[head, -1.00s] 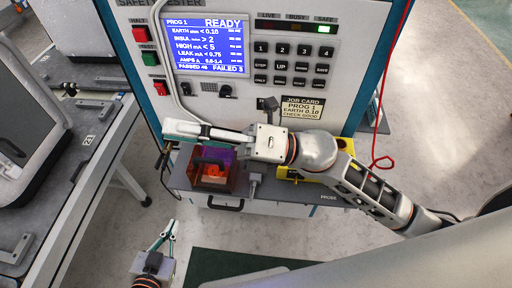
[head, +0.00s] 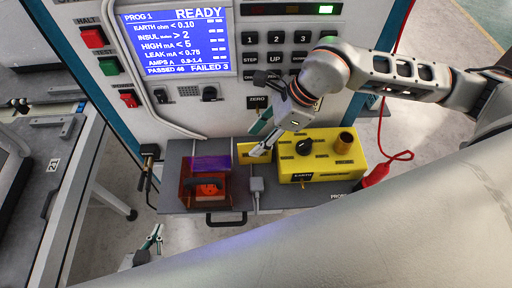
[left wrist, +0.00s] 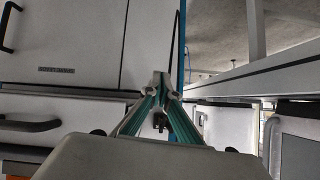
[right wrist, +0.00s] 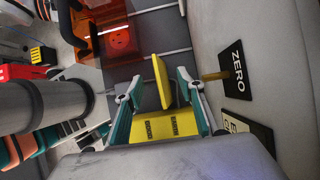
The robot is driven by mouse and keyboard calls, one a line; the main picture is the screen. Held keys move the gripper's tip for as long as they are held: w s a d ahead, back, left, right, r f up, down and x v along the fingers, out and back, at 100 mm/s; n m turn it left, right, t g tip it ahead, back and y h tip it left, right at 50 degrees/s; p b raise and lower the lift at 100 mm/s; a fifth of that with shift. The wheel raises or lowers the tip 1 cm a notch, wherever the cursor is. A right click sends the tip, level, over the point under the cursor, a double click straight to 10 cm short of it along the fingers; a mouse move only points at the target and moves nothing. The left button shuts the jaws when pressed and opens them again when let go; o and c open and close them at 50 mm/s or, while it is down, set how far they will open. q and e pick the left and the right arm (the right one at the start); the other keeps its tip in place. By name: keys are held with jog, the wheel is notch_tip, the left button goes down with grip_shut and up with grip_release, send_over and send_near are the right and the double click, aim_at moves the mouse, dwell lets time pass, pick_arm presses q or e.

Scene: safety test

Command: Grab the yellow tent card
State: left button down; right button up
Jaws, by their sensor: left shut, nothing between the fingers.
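The yellow tent card (head: 243,153) stands on the grey shelf, left of the yellow box. My right gripper (head: 260,138) is at the card, its fingers partly covering it from above. In the right wrist view the card (right wrist: 161,80) shows as a narrow upright slab between the spread fingertips of my right gripper (right wrist: 160,92), with gaps visible on both sides. My left gripper (head: 153,240) is low in front of the shelf, away from the card. In the left wrist view its fingertips (left wrist: 160,86) meet with nothing between them.
The yellow box (head: 325,160) with a knob and a dark post stands close right of the card. An orange transparent case (head: 205,188) is at the left. A grey plug (head: 257,186) lies in front. The tester panel (head: 195,120) rises behind.

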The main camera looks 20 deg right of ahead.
aim_at(246, 153)
jog(key=x, duration=0.7)
jog(key=shift+s+d+f, duration=0.1)
jog(key=shift+s+f, duration=0.05)
jog(key=shift+f, duration=0.1)
grip_shut()
